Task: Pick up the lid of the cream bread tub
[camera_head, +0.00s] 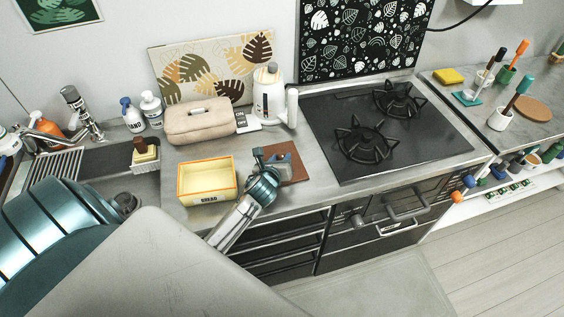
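The cream bread tub (207,199) stands on the counter near its front edge, with an orange-yellow rim and a dark label on its front. Its top is open and its inside looks empty. A flat brown square board (297,168) lies just right of the tub; I cannot tell whether it is the lid. My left gripper (271,158) is right of the tub, over the left part of this board. Its fingers are small and seen from above, so whether they are open or shut is unclear. My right gripper is not in view.
A beige rounded case (198,122) and a white kettle (268,98) stand behind the tub. The sink (104,160) is left, with a sponge holder (145,156) by it. The black hob (425,135) is right. Bottles stand at the back left.

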